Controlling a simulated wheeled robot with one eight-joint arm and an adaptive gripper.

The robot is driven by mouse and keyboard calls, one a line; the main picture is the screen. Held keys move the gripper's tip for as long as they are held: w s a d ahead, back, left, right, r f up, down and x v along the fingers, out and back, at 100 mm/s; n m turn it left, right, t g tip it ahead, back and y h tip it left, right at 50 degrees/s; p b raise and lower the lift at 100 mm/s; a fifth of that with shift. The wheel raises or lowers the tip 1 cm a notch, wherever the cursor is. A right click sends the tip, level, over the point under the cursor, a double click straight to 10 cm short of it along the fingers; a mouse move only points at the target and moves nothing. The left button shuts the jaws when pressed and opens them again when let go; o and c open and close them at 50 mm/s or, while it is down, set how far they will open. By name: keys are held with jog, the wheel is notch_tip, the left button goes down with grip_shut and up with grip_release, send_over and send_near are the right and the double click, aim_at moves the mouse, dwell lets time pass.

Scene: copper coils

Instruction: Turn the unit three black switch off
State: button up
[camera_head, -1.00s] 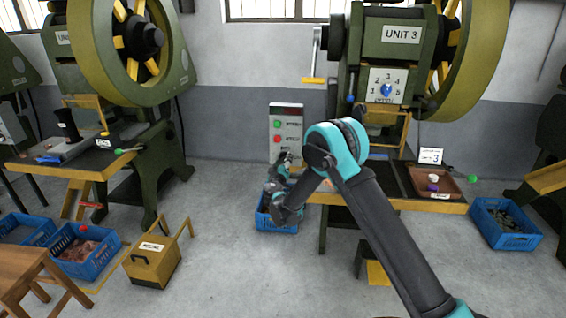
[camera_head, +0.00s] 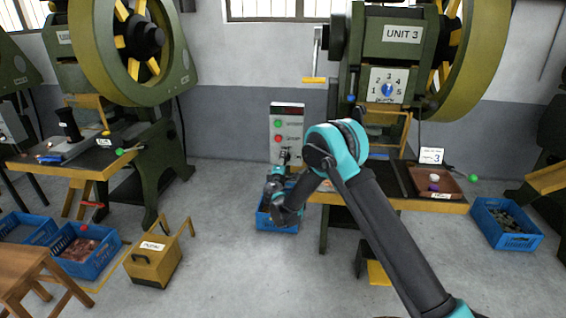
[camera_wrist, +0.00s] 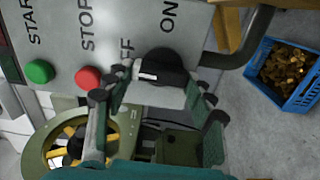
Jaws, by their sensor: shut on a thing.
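In the head view, my gripper (camera_head: 285,156) is small at the panel's lower part, and the switch is hidden there.
The green START button (camera_wrist: 40,71) and red STOP button (camera_wrist: 88,79) are left of the switch, the red one close to my left finger. A dark pipe (camera_wrist: 248,50) runs at the right. A blue crate (camera_head: 277,224) stands below the panel.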

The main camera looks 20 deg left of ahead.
jog(key=shift+n, duration=0.5)
jog(key=o, duration=1.2)
jog(key=shift+c, duration=0.2)
jog(key=v, duration=1.2)
